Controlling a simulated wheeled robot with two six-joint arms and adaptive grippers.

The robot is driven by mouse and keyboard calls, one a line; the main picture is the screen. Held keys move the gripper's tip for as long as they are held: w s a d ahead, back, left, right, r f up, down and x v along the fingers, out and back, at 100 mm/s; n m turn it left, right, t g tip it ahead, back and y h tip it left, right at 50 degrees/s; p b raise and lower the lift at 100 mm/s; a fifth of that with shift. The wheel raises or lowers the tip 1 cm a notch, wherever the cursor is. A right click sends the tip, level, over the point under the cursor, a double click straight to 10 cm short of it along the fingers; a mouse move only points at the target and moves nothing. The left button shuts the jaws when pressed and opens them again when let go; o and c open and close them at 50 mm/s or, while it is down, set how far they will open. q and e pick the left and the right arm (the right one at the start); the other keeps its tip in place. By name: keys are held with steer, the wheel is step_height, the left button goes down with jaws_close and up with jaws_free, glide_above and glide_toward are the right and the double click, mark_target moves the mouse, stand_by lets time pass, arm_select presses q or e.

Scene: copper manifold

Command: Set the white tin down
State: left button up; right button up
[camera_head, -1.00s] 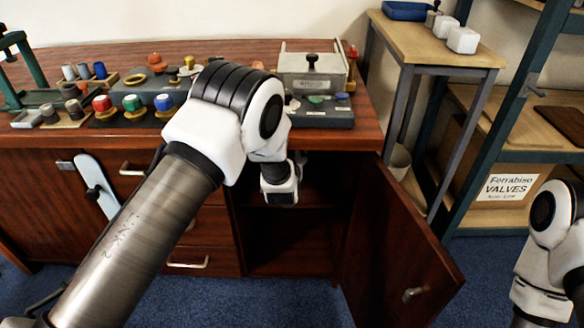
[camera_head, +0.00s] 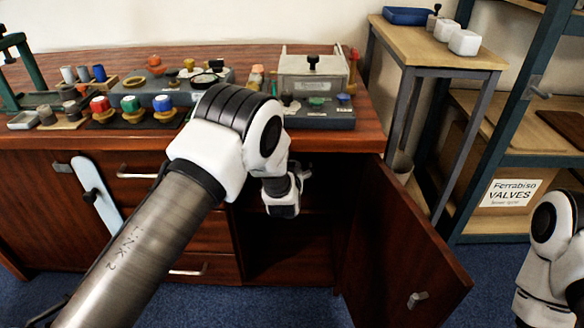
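I cannot pick out a white tin for certain. Two white blocky containers, one behind (camera_head: 446,28) and one in front (camera_head: 464,42), stand on the wooden side table at the upper right. My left arm crosses the picture from the lower left, and its white wrist (camera_head: 283,193) is in front of the open cabinet bay. My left gripper is mostly or wholly hidden behind that wrist, so its fingers and anything in them cannot be made out. My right arm (camera_head: 552,240) shows at the right edge; its gripper is outside the picture.
The cabinet door (camera_head: 395,245) stands open to the right of the dark bay. The wooden counter (camera_head: 335,142) holds coloured knobs, small cylinders and a grey box (camera_head: 312,72). A blue tray (camera_head: 408,15) lies on the side table. A shelf rack with a labelled carton (camera_head: 510,192) is at right.

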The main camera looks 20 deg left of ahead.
arm_select(q)
steer(key=shift+r, duration=0.2)
steer(key=p+v, duration=0.4)
steer(key=v, duration=0.7)
steer(key=s+a+f+m+g+h, duration=0.1)
steer(key=s+a+f+g, duration=0.15)
steer(key=s+f, duration=0.45)
steer(key=s+a+f+g, duration=0.2)
steer(key=s+f+g, duration=0.2)
steer(key=s+f, duration=0.35)
steer(key=s+f+g+h, duration=0.1)
steer(key=s+g, duration=0.3)
steer(key=s, duration=0.8)
steer(key=s+f+m+g+h, duration=0.1)
steer(key=s+f+g, duration=0.3)
steer(key=s, duration=0.8)
steer(key=shift+s+a+f, duration=0.3)
steer(key=shift+s, duration=0.1)
